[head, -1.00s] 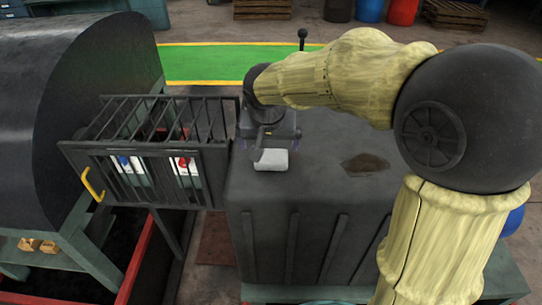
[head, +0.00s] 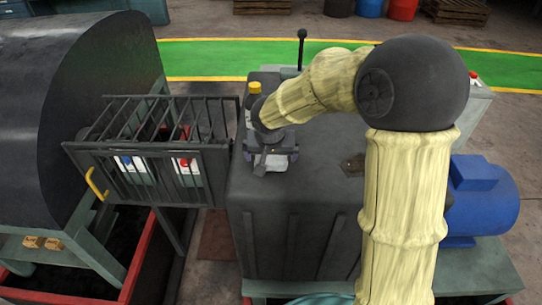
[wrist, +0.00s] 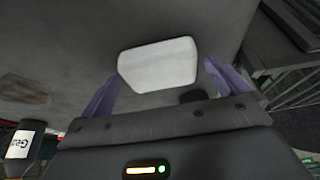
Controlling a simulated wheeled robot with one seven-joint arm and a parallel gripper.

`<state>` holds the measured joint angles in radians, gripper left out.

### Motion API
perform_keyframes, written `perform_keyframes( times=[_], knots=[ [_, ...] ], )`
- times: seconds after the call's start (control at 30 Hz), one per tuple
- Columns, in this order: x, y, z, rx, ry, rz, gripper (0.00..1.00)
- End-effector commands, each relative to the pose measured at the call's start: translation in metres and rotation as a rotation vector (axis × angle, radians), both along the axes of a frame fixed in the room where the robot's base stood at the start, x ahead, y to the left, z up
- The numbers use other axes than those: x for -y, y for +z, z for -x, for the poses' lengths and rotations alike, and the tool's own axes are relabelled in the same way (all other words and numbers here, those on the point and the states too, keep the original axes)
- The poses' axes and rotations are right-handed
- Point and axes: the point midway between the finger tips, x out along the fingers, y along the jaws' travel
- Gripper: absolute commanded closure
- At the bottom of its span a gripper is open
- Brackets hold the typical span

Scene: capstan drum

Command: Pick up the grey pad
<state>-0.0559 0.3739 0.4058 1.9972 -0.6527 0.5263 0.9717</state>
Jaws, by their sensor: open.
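The grey pad (wrist: 158,64) is a pale, rounded block lying on top of the dark housing. In the wrist view it sits between and just ahead of the two purple fingers. In the head view the pad (head: 274,164) shows only in part, below and behind my gripper (head: 270,153). My gripper is open and close over the pad, with a finger to each side. I cannot tell whether either finger touches it.
A barred cage (head: 150,165) adjoins the housing (head: 290,225) on the left. An upright lever (head: 301,48) stands behind. The housing top is mostly clear.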

Motion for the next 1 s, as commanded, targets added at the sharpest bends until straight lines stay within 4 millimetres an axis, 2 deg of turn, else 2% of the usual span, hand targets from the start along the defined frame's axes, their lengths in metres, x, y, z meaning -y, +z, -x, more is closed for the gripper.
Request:
perform_keyframes(
  times=[0.17, 0.67, 0.87, 1.0],
  knots=[
    [-0.0004, -0.0122, -0.0043, -0.001, 0.001, 0.000, 0.00],
    [0.0009, -0.0119, -0.0046, 0.000, -0.001, 0.000, 0.00],
    [-0.0002, -0.0118, -0.0044, 0.000, 0.001, 0.000, 0.39],
    [-0.0006, -0.0118, -0.0042, 0.001, 0.002, 0.000, 0.41]
  ],
)
